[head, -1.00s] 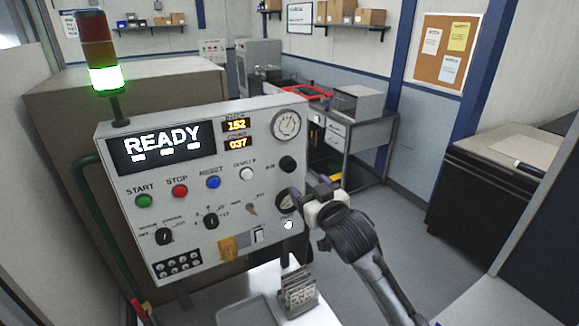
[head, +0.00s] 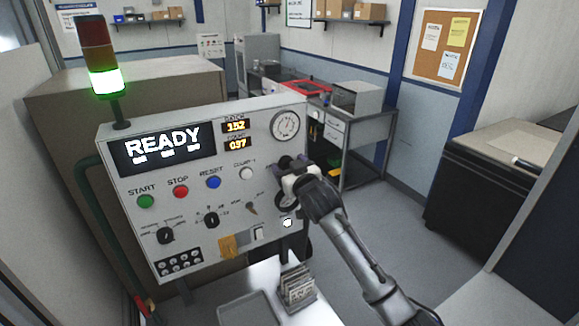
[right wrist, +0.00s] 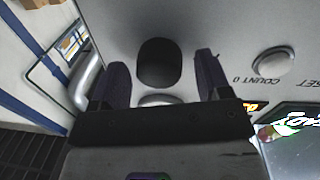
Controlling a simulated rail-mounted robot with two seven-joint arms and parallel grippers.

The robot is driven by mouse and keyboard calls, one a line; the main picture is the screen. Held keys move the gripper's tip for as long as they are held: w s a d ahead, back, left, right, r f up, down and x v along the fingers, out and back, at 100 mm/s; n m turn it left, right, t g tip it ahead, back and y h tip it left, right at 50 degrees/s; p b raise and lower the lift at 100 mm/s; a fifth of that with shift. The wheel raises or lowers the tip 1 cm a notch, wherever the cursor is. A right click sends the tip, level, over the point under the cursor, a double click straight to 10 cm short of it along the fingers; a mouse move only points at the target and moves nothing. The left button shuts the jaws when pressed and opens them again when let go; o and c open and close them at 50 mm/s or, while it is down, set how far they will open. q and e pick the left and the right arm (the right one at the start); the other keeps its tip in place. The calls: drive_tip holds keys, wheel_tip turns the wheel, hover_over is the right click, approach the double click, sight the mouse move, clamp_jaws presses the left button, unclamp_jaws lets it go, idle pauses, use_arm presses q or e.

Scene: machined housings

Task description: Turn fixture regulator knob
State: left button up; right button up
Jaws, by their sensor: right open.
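The panel's black round regulator knob (head: 284,161) is on the right side of the grey control panel (head: 190,245), below the large white gauge (head: 285,125). My right gripper (head: 290,168) is in front of it and partly hides it in the head view. In the right wrist view the knob (right wrist: 158,62) shows dark between the two open fingers (right wrist: 160,80), one on each side with a gap. I cannot tell how deep the fingers reach around it. My left gripper is not in view.
The panel also carries a READY display (head: 162,146), green (head: 145,201), red (head: 181,191) and blue (head: 213,182) buttons, and small selector knobs (head: 211,219). A tray (head: 250,310) and a rack of plates (head: 298,288) stand below the panel. A bench (head: 355,130) is behind.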

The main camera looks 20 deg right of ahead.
drive_tip(key=shift+c, duration=0.7)
drive_tip(key=c, duration=0.8)
drive_tip(key=shift+n, duration=0.3)
